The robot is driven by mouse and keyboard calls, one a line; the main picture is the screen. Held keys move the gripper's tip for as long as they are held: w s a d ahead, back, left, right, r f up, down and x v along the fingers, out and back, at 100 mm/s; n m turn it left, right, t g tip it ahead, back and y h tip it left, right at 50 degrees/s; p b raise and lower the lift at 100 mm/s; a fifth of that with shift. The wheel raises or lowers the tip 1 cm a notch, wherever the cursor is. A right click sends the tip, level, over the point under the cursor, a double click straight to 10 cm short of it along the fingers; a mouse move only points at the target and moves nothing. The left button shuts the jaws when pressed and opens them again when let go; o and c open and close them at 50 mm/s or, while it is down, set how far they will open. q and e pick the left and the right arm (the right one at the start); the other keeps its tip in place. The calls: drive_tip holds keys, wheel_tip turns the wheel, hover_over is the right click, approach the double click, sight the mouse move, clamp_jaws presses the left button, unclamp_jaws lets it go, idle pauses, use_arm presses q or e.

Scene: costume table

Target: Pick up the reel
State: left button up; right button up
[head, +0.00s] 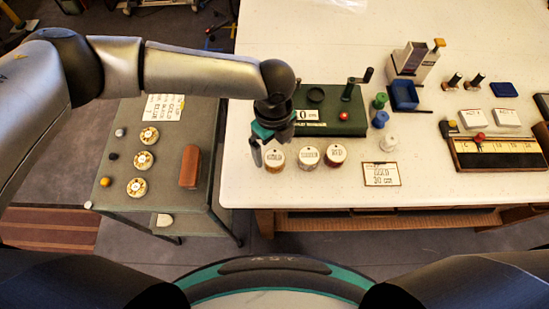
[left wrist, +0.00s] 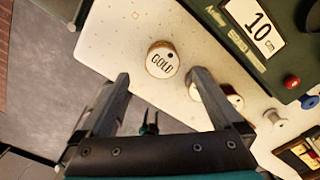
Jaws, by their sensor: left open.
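Three round reels with white labelled tops stand in a row near the table's front edge. The left one, the gold reel (head: 275,159), reads GOLD; the middle reel (head: 307,158) is harder to read, and the right reel (head: 336,155) reads RED. My left gripper (head: 268,150) is open and empty, above and beside the gold reel. In the left wrist view the gold reel (left wrist: 162,60) shows just beyond and between the spread fingertips (left wrist: 160,76). The right finger there partly hides another reel.
A green measuring machine (head: 335,125) with a crank stands behind the reels. Green, blue and white spools and a GOLD 30 cm card (head: 381,174) lie to the right. A grey side cart (head: 165,185) with a brown block (head: 190,167) stands left, beyond a gap.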

sight(274, 157)
use_arm(q)
drive_tip(key=shift+w+d+f, duration=0.1)
drive_tip(key=shift+w+f, duration=0.05)
drive_tip(key=shift+f, duration=2.9)
drive_tip(key=c, duration=1.5)
drive_tip(key=shift+o, duration=0.2)
